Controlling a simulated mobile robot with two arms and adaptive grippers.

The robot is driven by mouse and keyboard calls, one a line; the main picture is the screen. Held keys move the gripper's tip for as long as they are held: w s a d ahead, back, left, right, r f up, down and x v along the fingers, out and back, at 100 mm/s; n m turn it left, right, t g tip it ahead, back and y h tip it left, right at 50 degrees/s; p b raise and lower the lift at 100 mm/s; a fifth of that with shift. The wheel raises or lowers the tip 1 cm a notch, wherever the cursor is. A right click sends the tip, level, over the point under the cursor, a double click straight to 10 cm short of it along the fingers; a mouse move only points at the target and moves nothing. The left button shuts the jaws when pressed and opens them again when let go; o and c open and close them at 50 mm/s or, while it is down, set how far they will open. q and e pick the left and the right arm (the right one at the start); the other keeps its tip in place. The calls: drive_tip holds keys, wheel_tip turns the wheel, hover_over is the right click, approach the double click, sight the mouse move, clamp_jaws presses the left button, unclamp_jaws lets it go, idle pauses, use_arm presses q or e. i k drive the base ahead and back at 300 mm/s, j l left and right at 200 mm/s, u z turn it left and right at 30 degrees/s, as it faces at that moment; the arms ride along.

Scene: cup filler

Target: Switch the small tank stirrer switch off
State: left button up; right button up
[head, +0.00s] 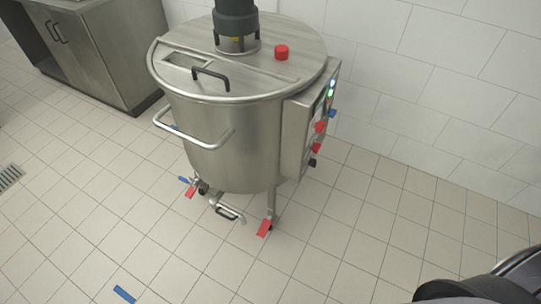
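The small steel tank (222,140) stands upright on the tiled floor in the head view, with a dark stirrer motor (236,18) on its lid. A control box (300,135) is fixed to the tank's right side. Its panel faces right and is seen nearly edge-on. Lit green and bluish lamps (332,88) show near its top. A blue knob (332,113), red knobs (320,127) and a dark knob (312,162) stick out below. I cannot tell which is the stirrer switch or its position. Neither gripper shows its fingers.
A steel cabinet (105,60) stands at the back left. A white tiled wall (430,90) runs behind the tank. The tank has a front handle (195,135) and an outlet pipe (225,208). Dark parts of mine fill the lower right corner.

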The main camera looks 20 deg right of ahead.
sight(313, 163)
drive_tip(key=i+l+u, duration=0.15)
drive_tip(key=l+u, duration=0.25)
drive_tip(key=l, duration=0.15)
drive_tip(key=l+u, duration=0.35)
drive_tip(key=l, duration=0.2)
drive_tip(key=l+u, duration=0.4)
drive_tip(key=l, duration=0.25)
drive_tip(key=l+u, duration=0.35)
drive_tip(key=l, duration=0.25)
drive_tip(key=k+j, duration=0.05)
